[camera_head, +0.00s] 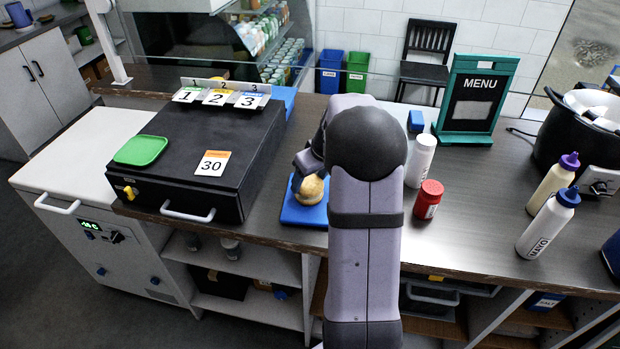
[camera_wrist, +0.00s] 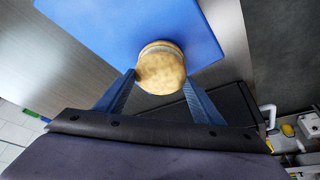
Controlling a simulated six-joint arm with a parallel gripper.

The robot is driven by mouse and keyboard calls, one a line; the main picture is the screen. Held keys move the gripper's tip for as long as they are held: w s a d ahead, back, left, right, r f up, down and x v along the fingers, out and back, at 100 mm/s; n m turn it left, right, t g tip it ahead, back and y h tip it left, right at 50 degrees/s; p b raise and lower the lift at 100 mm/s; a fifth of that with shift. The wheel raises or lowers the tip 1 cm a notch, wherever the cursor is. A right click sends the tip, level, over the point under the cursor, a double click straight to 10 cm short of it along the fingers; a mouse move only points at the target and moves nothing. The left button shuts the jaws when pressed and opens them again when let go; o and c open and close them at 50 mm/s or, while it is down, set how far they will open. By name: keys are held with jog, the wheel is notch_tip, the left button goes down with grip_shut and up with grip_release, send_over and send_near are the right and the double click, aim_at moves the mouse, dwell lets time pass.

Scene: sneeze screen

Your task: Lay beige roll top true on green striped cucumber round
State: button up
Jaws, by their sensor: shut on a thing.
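The beige roll top (camera_head: 311,188) is over the blue board (camera_head: 296,212), just left of my arm. In the wrist view the round beige roll top (camera_wrist: 161,70) sits between the fingertips of my gripper (camera_wrist: 161,80), with the blue board (camera_wrist: 120,30) behind it. My gripper (camera_head: 308,172) is shut on the roll top. A paler rim shows at the roll's far edge in the wrist view; I cannot tell what layer it is. The green striped cucumber round is not visible in either view. Whether the roll top touches a stack beneath is hidden.
A black box (camera_head: 200,140) with a green tray (camera_head: 141,150) and number cards stands left of the board. A red jar (camera_head: 428,199), a white bottle (camera_head: 420,160) and a menu stand (camera_head: 475,95) stand to the right. Open counter lies between the jar and the mayo bottle (camera_head: 548,222).

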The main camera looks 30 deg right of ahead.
jog(key=shift+f, duration=0.3)
jog(key=shift+r, duration=0.1)
jog(key=o, duration=1.1)
jog(key=shift+o, duration=0.2)
jog(key=shift+r, duration=0.1)
jog(key=shift+b+v, duration=1.25)
jog(key=shift+v, duration=2.35)
